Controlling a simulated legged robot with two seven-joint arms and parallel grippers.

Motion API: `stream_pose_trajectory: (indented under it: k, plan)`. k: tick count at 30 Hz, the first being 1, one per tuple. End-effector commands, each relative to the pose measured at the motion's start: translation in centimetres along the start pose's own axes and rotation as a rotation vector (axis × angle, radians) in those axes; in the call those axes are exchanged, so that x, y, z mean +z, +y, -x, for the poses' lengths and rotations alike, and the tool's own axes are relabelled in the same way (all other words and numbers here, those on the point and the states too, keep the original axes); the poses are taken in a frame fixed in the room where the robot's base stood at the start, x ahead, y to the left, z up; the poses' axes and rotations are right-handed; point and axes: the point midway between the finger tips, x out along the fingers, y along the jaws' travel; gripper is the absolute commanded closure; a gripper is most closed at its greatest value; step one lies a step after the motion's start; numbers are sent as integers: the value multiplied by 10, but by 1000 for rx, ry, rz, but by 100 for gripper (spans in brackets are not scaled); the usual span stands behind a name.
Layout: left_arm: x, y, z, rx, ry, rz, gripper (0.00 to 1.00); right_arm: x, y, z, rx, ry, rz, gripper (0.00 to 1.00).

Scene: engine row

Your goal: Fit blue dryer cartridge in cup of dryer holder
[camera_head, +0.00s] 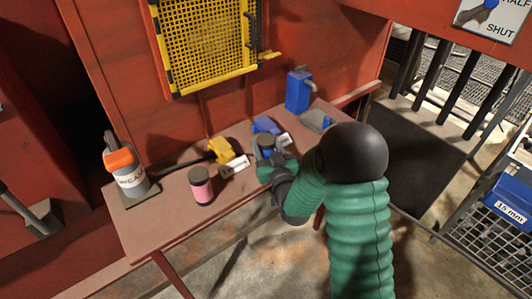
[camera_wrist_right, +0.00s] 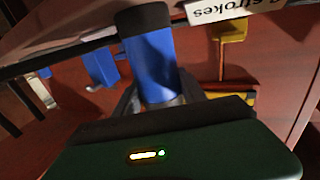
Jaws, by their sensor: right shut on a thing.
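The blue dryer cartridge (camera_wrist_right: 150,62), a blue cylinder with a dark cap, stands in the jaws of my right gripper in the right wrist view. In the head view my right gripper (camera_head: 268,164) is shut on it above the bench's right part, with the dark cap (camera_head: 265,142) on top. The cartridge's lower end is hidden by the gripper. A blue box-shaped unit (camera_head: 298,90) stands at the bench's back right; I cannot tell whether it is the dryer holder, and no cup is clear. My left gripper is not in view.
On the red bench (camera_head: 150,222) stand a pink cylinder (camera_head: 200,185), an orange-topped can (camera_head: 125,168), a yellow tool (camera_head: 221,149) and a blue tagged piece (camera_head: 265,125). A yellow mesh guard (camera_head: 205,45) is behind. The bench's front left is clear.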

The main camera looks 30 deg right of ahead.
Motion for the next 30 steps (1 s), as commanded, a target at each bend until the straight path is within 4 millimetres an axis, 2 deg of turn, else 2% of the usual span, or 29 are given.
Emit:
stream_pose_trajectory:
  k: [1, 5, 14, 19, 23, 25, 30]
  plan:
    - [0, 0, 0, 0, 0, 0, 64, 1, 1, 0, 2, -3, 0, 85]
    - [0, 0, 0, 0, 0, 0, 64, 1, 1, 0, 3, -4, 0, 100]
    - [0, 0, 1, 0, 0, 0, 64, -2, 0, 0, 1, -2, 0, 100]
    - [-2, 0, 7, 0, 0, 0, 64, -19, 1, 0, 2, 1, 0, 100]
    - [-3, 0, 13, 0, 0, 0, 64, -42, 0, 0, 1, 5, 0, 100]
    - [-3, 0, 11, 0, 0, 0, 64, -37, -11, 12, -3, -2, -1, 100]
    - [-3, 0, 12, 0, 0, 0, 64, -41, -36, 41, -4, -1, -1, 100]
